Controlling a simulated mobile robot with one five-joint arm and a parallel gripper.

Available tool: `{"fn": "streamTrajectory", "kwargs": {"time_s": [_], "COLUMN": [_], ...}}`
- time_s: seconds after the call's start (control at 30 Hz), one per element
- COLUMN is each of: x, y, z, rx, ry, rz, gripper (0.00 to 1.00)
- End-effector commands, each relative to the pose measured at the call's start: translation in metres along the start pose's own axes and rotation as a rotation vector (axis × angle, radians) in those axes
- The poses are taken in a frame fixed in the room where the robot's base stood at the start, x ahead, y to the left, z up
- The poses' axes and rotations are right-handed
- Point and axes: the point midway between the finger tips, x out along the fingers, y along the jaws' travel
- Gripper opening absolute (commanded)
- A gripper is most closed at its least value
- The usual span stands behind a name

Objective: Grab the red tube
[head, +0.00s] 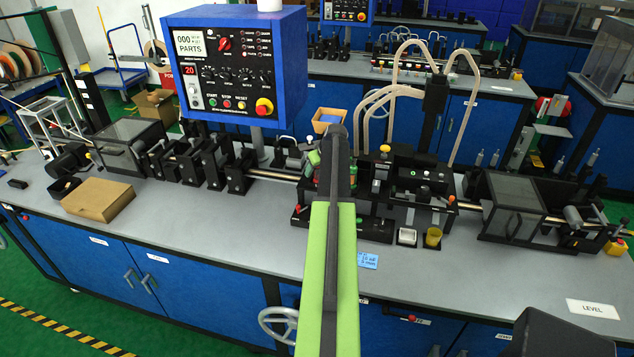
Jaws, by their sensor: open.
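A small red object (318,173), which may be the red tube, shows at the left edge of my dark arm end, beside a green piece (314,157) on the central machine. My arm covers part of it, so I cannot tell its full shape. My green and black arm rises from the bottom middle of the head view and hides part of the machine behind it. I cannot make out the gripper's fingers, so their distance from the red object is hidden.
A handwheel (279,325) sticks out in front. The bench's front strip is mostly clear.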

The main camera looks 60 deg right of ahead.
Motion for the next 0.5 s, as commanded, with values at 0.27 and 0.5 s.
{"fn": "streamTrajectory", "kwargs": {"time_s": [0.27,0.5], "x": [-0.0022,-0.0023], "y": [0.0001,0.0004], "z": [-0.0006,-0.0004], "rx": [0.001,0.001], "ry": [0.000,0.000], "rz": [0.000,0.000], "gripper": [0.33,0.01]}}
